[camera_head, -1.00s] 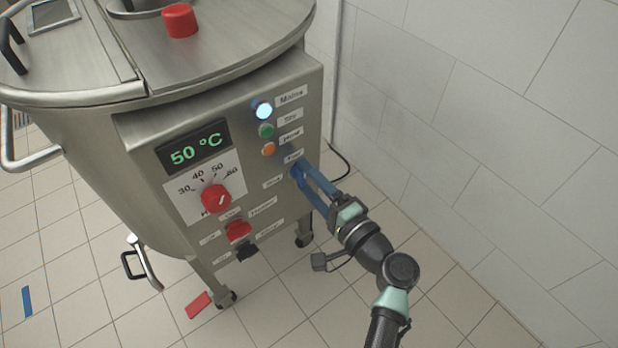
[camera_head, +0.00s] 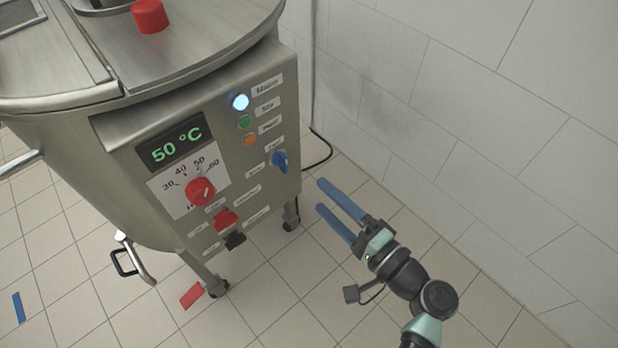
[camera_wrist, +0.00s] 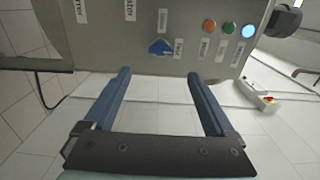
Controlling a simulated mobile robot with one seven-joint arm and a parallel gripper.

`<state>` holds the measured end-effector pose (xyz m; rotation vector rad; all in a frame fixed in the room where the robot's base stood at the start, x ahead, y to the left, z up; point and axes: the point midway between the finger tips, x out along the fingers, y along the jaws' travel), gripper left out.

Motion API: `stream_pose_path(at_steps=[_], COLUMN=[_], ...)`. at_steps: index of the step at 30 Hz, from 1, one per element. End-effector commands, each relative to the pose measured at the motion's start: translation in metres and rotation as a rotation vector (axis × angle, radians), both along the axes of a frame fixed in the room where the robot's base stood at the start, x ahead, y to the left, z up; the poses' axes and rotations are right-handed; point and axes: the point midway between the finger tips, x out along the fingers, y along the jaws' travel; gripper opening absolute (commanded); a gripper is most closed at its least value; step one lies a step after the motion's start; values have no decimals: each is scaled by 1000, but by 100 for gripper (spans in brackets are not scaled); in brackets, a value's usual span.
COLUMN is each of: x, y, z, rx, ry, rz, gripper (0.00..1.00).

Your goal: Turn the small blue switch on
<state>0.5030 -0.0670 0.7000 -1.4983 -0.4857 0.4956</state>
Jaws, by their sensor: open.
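The small blue switch (camera_head: 280,161) is on the right part of the steel machine's front panel, below the orange button. Its handle stands nearly upright in the head view, leaning slightly. The wrist view also shows the blue switch (camera_wrist: 160,47) beyond and between my fingers. My gripper (camera_head: 320,196) has two long blue fingers, spread apart with nothing between them. It is to the right of the panel and lower than the switch, clear of it. The wrist view shows the open gripper (camera_wrist: 160,84) facing the panel.
The panel (camera_head: 115,133) also carries a lit white-blue lamp (camera_head: 241,102), a green button (camera_head: 245,122), an orange button (camera_head: 250,140), a red dial (camera_head: 200,191) and a red switch (camera_head: 225,220). A tiled wall (camera_head: 480,120) stands at the right. The floor around my gripper is clear.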

Motion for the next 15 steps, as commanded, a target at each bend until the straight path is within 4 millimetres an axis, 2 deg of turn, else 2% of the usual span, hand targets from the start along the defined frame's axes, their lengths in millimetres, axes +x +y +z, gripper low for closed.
stream_pose_path(at_steps=[6, 15], x=[-18, -19], y=[-13, -14], z=[0, 0], rx=[1, 0], ry=[1, 0], rz=[-1, 0], gripper=[90, 90])
